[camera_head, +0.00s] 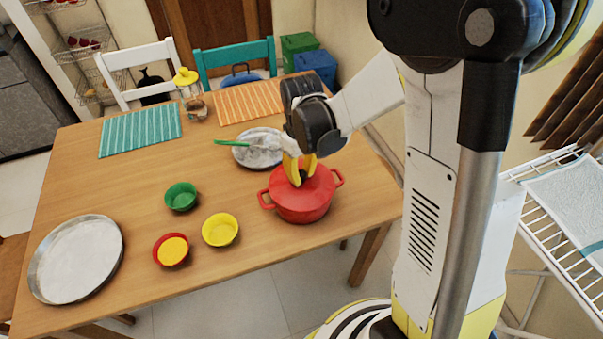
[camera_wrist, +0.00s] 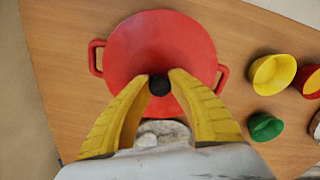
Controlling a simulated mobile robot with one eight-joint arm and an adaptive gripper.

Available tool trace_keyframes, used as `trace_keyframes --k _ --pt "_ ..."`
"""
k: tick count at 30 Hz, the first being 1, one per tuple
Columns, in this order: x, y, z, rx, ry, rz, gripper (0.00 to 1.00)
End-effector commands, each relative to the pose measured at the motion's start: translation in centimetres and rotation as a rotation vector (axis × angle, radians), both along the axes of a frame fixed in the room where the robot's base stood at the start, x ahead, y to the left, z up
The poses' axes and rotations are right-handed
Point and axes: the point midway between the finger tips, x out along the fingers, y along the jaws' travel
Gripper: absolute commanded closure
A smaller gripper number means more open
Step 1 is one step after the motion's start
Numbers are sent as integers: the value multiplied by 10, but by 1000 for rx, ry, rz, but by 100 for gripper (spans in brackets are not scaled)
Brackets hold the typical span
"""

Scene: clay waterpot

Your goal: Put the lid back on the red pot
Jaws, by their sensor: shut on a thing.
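The red pot (camera_head: 303,212) stands on the wooden table near its right edge, with a handle on either side. Its red lid (camera_head: 318,182) covers the pot's opening and looks about level; I cannot tell whether a small gap is left beneath it. My gripper (camera_head: 301,174) points down from above with its yellow fingers shut on the lid's dark knob. In the wrist view the knob (camera_wrist: 159,85) is between the fingertips (camera_wrist: 160,80), and the red lid (camera_wrist: 160,45) hides the pot's inside. A pot handle (camera_wrist: 96,57) shows at the left.
A plate (camera_head: 255,152) with a green-handled utensil is just behind the pot. Green (camera_head: 181,197), yellow (camera_head: 220,230) and red (camera_head: 171,250) bowls stand to the left. A large round tray (camera_head: 75,262) lies far left. A yellow-topped jar (camera_head: 190,93) stands at the back.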

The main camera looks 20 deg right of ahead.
Motion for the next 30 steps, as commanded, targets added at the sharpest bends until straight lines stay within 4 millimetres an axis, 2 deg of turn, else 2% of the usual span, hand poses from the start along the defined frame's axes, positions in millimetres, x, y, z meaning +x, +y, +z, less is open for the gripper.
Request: trace_keyframes --k 14,15,17,23,26,30 --pt "0 0 0 0 0 0 100" --pt "0 0 0 0 0 0 72" --pt "0 0 0 0 0 0 55" --pt "0 0 0 0 0 0 55" --pt "0 0 0 0 0 0 31" --pt "0 0 0 0 0 0 31"
